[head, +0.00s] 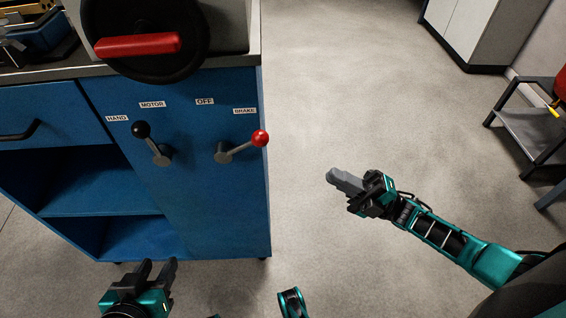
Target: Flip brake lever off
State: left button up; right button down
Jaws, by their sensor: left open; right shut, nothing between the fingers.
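The brake lever (240,150) is on the blue cabinet's front panel, a grey arm with a red ball knob. Its knob points right and slightly up, under the BRAKE label (245,111). The OFF label (205,101) is up and left of its pivot. A second lever (153,146) with a black knob points up-left, between the HAND and MOTOR labels. My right gripper (345,182) is shut and empty over the floor, right of the red knob and apart from it. My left gripper (150,274) is open and empty at the bottom, in front of the cabinet's lower part.
A black handwheel (190,55) with a red grip overhangs the cabinet top (75,68). Open blue shelves (90,200) are left of the levers. A grey shelf stand (535,130) is at the right. The floor right of the cabinet is free.

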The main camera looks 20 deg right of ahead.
jog(key=n, duration=0.1)
jog(key=g+p, duration=0.1)
jog(key=p, duration=0.1)
send_near(242, 148)
notch_tip(242, 148, up, 5)
jog(key=a, duration=0.1)
pick_arm(q)
jog(key=shift+s+a+r, duration=0.2)
jog(key=shift+a+r, duration=0.05)
pick_arm(e)
jog(key=shift+w+y, duration=0.4)
jog(key=shift+w, duration=0.1)
pick_arm(q)
jog(key=shift+r, duration=0.15)
